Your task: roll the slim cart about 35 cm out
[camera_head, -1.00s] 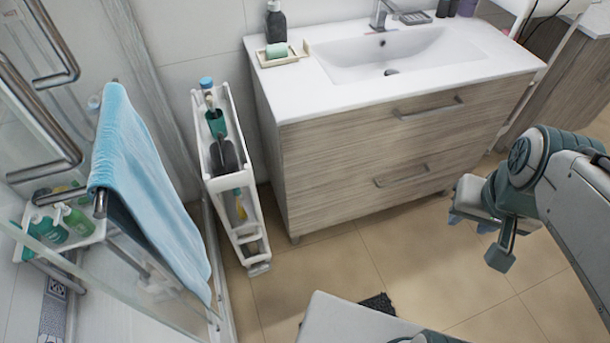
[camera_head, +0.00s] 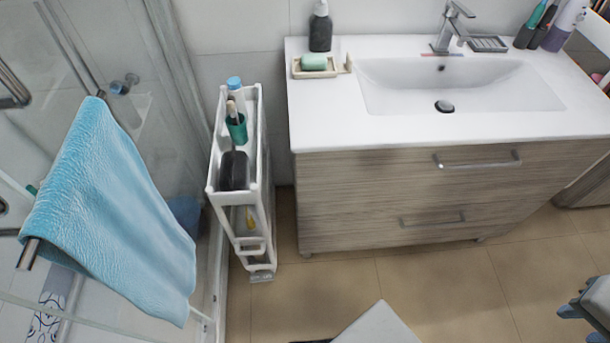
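The slim white cart (camera_head: 236,198) stands upright on the floor in the gap between the glass shower side and the vanity cabinet. Its narrow front end faces me, with open tiers and bars low down. Its top tray holds a blue-capped bottle (camera_head: 234,84), a green cup (camera_head: 237,130) and a dark item (camera_head: 233,171). A small yellow item shows on a lower tier. My gripper (camera_head: 584,324) is at the lower right edge, partly cut off, far from the cart. Its two fingers look apart, with nothing seen between them.
The wood-fronted vanity (camera_head: 390,188) with a white sink top stands right of the cart. A blue towel (camera_head: 115,205) hangs on a bar at the left, before the shower glass. Tiled floor (camera_head: 440,290) in front of the cart and vanity is mostly clear.

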